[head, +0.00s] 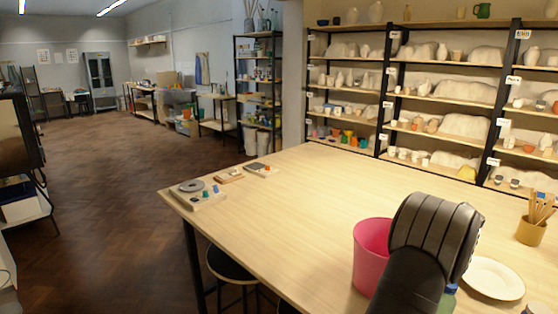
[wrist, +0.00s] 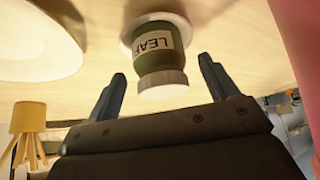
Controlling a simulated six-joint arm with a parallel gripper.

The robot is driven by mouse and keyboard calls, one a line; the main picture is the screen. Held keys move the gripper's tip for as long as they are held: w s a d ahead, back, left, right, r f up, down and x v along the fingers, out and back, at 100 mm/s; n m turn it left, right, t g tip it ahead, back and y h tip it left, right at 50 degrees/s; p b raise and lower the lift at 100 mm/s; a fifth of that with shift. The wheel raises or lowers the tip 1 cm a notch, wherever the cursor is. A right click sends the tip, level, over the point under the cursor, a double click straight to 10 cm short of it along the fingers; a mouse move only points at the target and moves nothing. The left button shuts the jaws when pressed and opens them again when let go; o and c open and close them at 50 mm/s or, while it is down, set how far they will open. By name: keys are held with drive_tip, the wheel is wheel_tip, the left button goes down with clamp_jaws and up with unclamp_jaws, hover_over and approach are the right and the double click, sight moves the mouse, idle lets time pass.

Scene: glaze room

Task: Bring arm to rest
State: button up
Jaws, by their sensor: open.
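My gripper (wrist: 162,70) is open, with its two blue-grey fingers apart in the wrist view. A dark green jar (wrist: 153,60) labelled LEAF shows beyond and between the fingers, with a pale cap toward me and a white disc (wrist: 127,38) at its far end. I cannot tell whether the fingers touch the jar; they look clear of it. In the head view my dark arm (head: 425,240) is bent over the front right of the table (head: 290,210), and its bulk hides the fingers. A small blue-green patch shows beside it.
A pink bucket (head: 371,250) stands just left of my arm. A white plate (head: 494,278) and a pot of wooden tools (head: 531,230) are to its right. A board with small items (head: 197,194) lies at the far left corner. The table's middle is clear. Shelves stand behind.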

drive_tip(key=d+v, duration=0.1)
drive_tip(key=v, duration=0.9)
drive_tip(key=x, duration=1.2)
drive_tip(key=shift+a+f, duration=0.35)
drive_tip(key=shift+a, duration=0.1)
drive_tip(key=r, duration=0.5)
drive_tip(key=shift+s+d+r, duration=0.15)
drive_tip(key=shift+s, duration=0.15)
drive_tip(key=s+d+r, duration=0.4)
drive_tip(key=s+r, duration=0.2)
drive_tip(key=s, duration=0.5)
drive_tip(key=s+d+f+m+g+h, duration=0.1)
drive_tip(key=s+d+m+h, duration=0.15)
drive_tip(key=s+d, duration=0.5)
drive_tip(key=s+d+m+g+h, duration=0.1)
drive_tip(key=s+d+m, duration=0.3)
drive_tip(key=d, duration=0.6)
drive_tip(key=s+d+f+m+g+h, duration=0.1)
drive_tip(key=s+d+m, duration=0.35)
drive_tip(key=d, duration=0.35)
drive_tip(key=w+f+n, duration=0.1)
drive_tip(key=w+f, duration=0.3)
drive_tip(key=w, duration=0.3)
drive_tip(key=shift+w+d+f, duration=0.25)
drive_tip(key=shift+w+d, duration=0.05)
